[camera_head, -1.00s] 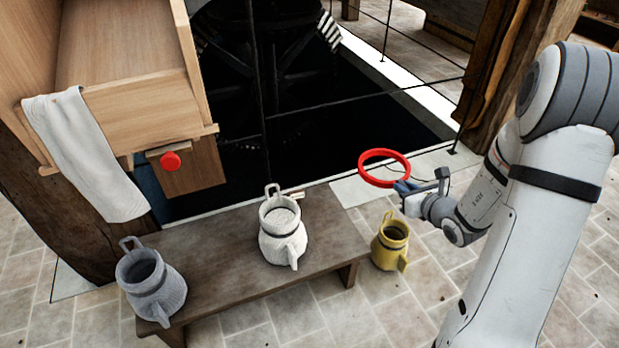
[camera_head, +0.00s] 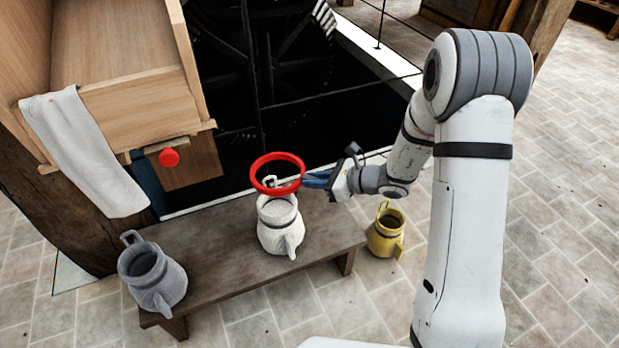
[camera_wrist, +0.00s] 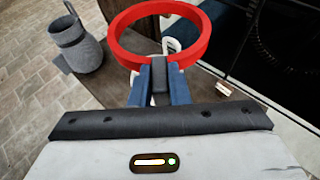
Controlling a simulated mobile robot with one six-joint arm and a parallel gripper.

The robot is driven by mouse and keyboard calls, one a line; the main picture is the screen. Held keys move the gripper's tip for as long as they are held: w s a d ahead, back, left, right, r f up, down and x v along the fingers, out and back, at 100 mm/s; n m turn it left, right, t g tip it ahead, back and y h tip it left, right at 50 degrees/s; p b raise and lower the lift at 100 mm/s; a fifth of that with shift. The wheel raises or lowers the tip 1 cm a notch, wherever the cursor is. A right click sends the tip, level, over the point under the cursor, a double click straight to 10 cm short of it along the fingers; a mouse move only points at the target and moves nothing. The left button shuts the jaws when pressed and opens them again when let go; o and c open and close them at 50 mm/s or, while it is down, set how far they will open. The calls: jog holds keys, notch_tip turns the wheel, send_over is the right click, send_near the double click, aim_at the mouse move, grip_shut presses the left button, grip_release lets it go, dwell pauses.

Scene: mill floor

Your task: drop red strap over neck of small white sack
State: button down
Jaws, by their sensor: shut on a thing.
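The red strap (camera_head: 276,157) is a stiff ring held by my gripper (camera_head: 304,180), whose blue fingers are shut on its near edge. In the wrist view the ring (camera_wrist: 204,42) stands out past the fingertips (camera_wrist: 159,68). The small white sack (camera_head: 281,233) stands upright on the bench, open at the top, with a loop at its back rim and a spout-like ear in front. In the head view the ring overlaps the sack's loop and appears above its mouth, apart from the neck. In the wrist view the sack is mostly hidden behind the ring and fingers.
A grey sack (camera_head: 152,277) stands at the bench's (camera_head: 222,238) left end. A yellow sack (camera_head: 386,233) stands on the floor at right. A wooden chute with a white cloth (camera_head: 85,150) and red knob (camera_head: 168,157) is at left. A dark wheel pit lies behind.

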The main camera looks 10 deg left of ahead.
jog(key=shift+n+g, duration=0.3)
jog(key=shift+g, duration=0.1)
jog(key=f+b, duration=0.1)
jog(key=f, duration=0.1)
jog(key=a+f+b, duration=0.1)
jog(key=f, duration=0.1)
jog(key=shift+s+b, duration=0.3)
jog(key=shift+b, duration=0.05)
jog(key=shift+d, duration=0.15)
dwell(1.5)
jog(key=shift+f+b, duration=0.15)
jog(key=shift+b, duration=0.15)
jog(key=shift+f+b, duration=4.85)
jog(key=shift+f, duration=1.2)
